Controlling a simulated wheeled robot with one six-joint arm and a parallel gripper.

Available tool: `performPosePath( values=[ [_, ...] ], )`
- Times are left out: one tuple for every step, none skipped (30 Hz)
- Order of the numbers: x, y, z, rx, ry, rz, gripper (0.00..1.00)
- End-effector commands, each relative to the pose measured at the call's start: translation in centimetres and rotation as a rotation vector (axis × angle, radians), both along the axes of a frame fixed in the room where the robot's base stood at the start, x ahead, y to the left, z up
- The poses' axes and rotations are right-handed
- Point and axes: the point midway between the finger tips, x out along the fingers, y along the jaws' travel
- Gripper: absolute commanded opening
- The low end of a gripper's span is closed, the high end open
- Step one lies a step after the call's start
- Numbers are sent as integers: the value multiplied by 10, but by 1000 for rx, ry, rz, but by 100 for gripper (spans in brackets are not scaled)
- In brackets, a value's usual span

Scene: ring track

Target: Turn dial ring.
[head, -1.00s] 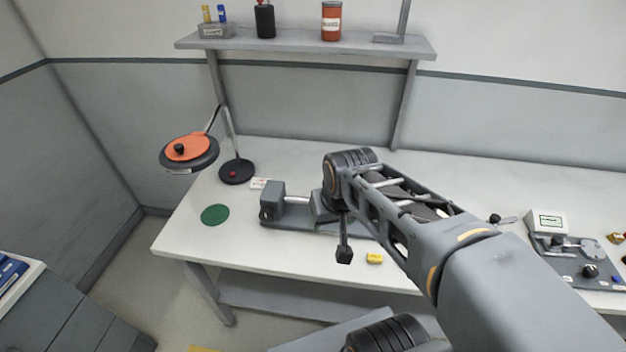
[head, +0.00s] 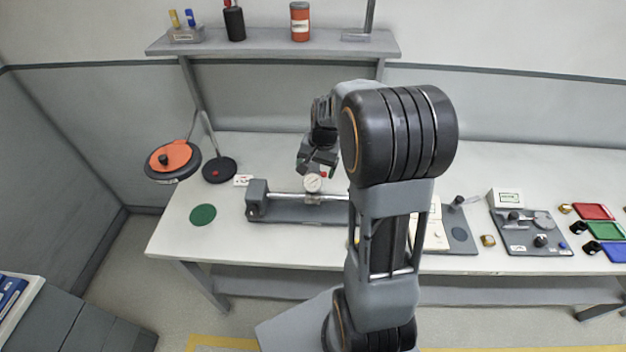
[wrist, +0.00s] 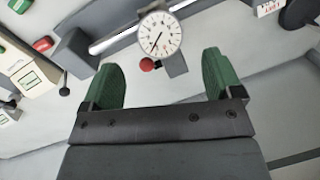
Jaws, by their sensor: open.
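The dial (head: 313,183) has a round white face and stands on the bar of a grey fixture (head: 290,210) on the bench. In the wrist view the dial (wrist: 160,33) shows its markings and a dark pointer, with a small red knob (wrist: 147,64) at its lower edge. Which part of the dial is the ring I cannot tell.
A lamp-like stand with an orange disc (head: 170,156) and a green round mat (head: 203,215) are at the bench's left. A grey plate with a small device (head: 531,225) and coloured trays (head: 594,212) are at the right. A shelf (head: 280,43) hangs above.

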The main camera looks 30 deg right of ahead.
Motion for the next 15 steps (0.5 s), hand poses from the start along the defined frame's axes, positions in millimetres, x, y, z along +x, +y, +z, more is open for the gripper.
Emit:
performPosePath(
  values=[
    [0, 2, -10, 2, 5, 2, 85],
    [0, 2, -15, 1, 6, 2, 85],
    [1, 3, -22, 1, 6, 2, 85],
    [2, 3, -27, 0, 3, 2, 85],
    [2, 4, -32, 0, 5, 3, 85],
    [3, 5, -38, 0, 3, 2, 85],
    [3, 5, -42, 0, 3, 2, 85],
    [4, 5, -46, 0, 3, 1, 85],
    [4, 6, -50, 0, 3, 1, 85],
    [5, 6, -53, 1, 3, 1, 85],
    [5, 7, -56, 0, 2, 1, 85],
    [5, 7, -59, 0, 2, 1, 85],
    [6, 7, -61, 0, 2, 2, 85],
    [6, 7, -63, 0, 1, 2, 85],
    [6, 8, -65, -1, 0, 2, 85]
  ],
)
